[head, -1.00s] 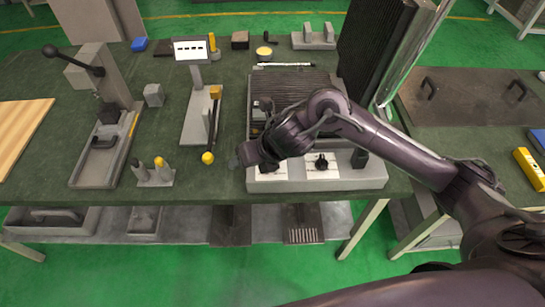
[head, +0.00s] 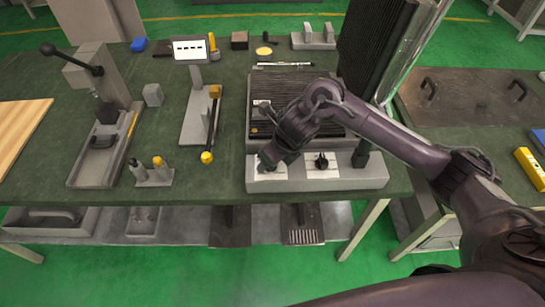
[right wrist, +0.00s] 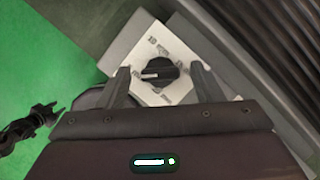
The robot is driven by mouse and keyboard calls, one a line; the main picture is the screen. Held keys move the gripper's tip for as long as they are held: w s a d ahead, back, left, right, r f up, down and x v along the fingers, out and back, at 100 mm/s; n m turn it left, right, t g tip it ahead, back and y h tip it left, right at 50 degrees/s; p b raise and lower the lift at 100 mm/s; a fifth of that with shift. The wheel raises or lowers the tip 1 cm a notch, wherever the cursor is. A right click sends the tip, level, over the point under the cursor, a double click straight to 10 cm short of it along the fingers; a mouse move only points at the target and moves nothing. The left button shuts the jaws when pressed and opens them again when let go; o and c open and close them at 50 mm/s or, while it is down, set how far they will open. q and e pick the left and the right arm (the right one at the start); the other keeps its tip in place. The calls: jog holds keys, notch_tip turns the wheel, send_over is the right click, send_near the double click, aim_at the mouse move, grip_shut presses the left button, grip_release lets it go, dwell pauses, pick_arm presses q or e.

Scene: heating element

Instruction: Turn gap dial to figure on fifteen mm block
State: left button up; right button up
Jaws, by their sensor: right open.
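My right gripper (head: 268,163) is over the left white plate on the front of the grey heating unit (head: 345,180). In the right wrist view my right gripper (right wrist: 163,88) is open, with one finger on each side of a black dial (right wrist: 157,72). The dial bears a white pointer mark and sits on a white plate (right wrist: 155,48) with small figures, too small to read. Contact with the dial cannot be made out. A second black dial (head: 322,162) shows on the right plate. I cannot make out which block is the fifteen mm one. My left gripper is not in view.
A dark ribbed plate (head: 318,88) lies behind the dials. A dark upright part (head: 361,154) stands right of them. To the left are a stand with a display (head: 192,49), a yellow-ended rod (head: 207,157) and a lever press (head: 84,62). The table's front edge is close.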

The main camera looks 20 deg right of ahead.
jog(key=shift+c, duration=0.4)
jog(key=c, duration=0.9)
